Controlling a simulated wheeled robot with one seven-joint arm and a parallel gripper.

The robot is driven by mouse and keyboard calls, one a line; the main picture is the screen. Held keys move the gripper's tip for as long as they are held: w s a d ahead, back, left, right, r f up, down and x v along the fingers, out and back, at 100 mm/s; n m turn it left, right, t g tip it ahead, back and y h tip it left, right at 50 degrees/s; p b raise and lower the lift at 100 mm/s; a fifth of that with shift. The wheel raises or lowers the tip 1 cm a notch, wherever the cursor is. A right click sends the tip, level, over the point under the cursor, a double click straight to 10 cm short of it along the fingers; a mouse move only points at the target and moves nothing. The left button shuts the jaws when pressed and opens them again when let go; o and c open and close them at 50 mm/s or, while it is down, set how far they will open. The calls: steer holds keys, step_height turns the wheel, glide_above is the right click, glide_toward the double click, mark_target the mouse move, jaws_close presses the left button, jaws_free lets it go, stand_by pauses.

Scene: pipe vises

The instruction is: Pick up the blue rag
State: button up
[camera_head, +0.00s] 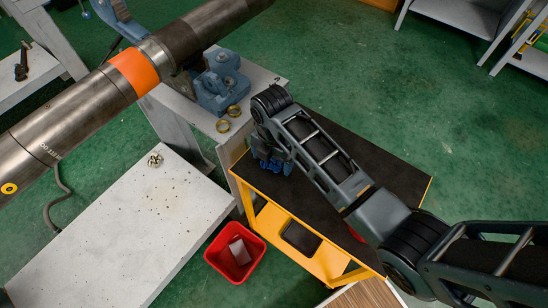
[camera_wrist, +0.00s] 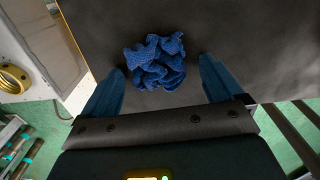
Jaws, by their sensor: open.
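The blue rag (camera_wrist: 155,62) lies crumpled on the dark top of the yellow cart (camera_head: 345,160). In the wrist view it sits between the spread fingertips of my gripper (camera_wrist: 162,66), with dark surface showing on both sides of it. The fingers are open and do not appear to touch the rag. In the head view my gripper (camera_head: 272,158) is over the left part of the cart top, pointing down. There I cannot clearly tell the rag from the blue fingers.
A bench with a blue vise (camera_head: 221,88) and brass rings (camera_head: 223,126) adjoins the cart at the left. A long pipe (camera_head: 110,85) crosses the upper left. A red bin (camera_head: 235,250) stands on the green floor. The cart top right of my arm is clear.

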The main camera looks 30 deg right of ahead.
steer(key=c, duration=1.2)
steer(key=shift+r, duration=0.2)
steer(key=shift+r, duration=0.25)
steer(key=r, duration=0.3)
steer(key=shift+d+r, duration=0.2)
steer(key=shift+r, duration=0.1)
steer(key=s+d+r, duration=0.6)
steer(key=d, duration=0.3)
steer(key=shift+d+r, duration=0.3)
